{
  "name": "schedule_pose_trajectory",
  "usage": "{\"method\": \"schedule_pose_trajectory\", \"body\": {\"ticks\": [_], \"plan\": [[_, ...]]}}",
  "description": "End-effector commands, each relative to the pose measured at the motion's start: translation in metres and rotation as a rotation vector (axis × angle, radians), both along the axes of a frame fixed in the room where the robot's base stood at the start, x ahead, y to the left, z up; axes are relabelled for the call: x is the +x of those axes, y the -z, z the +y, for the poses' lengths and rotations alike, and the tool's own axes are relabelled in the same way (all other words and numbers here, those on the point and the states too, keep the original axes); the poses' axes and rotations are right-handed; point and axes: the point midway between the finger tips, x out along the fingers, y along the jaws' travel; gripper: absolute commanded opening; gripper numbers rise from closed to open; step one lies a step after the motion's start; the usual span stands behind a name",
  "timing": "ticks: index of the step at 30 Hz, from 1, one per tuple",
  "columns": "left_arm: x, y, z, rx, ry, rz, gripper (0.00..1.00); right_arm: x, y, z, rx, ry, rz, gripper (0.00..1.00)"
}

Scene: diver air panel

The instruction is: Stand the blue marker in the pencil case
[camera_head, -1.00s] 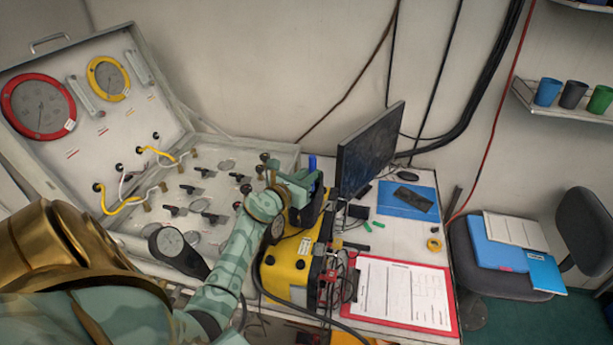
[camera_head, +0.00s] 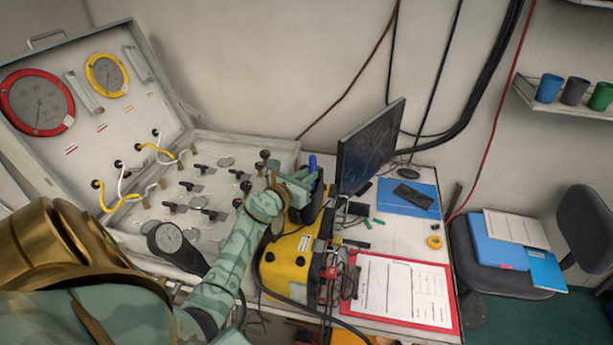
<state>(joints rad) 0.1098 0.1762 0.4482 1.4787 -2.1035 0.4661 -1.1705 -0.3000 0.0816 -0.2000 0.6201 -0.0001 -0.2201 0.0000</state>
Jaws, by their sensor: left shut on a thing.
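The blue marker (camera_head: 312,163) stands upright at my left gripper (camera_head: 304,182), its top showing above the fingers. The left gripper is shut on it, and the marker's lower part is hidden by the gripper. A dark object, perhaps the pencil case (camera_head: 318,205), shows just beside and below the gripper, left of the monitor. I cannot tell how the marker's lower end stands to it. My right gripper is not in view.
The monitor (camera_head: 369,148) stands close to the right of the gripper. A yellow case (camera_head: 284,266) with cables is below. The open gauge panel (camera_head: 205,185) lies left. A red clipboard (camera_head: 404,322) and blue folder (camera_head: 397,203) lie on the table.

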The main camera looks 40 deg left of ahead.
Motion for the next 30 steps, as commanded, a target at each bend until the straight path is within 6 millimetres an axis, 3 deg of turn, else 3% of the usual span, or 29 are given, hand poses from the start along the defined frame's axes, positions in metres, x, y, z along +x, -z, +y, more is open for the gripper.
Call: {"method": "schedule_pose_trajectory", "body": {"ticks": [30], "plan": [[0.0, 0.014, 0.0, 0.0, 0.0, 0.0, 0.0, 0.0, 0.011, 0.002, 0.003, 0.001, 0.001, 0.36]]}}
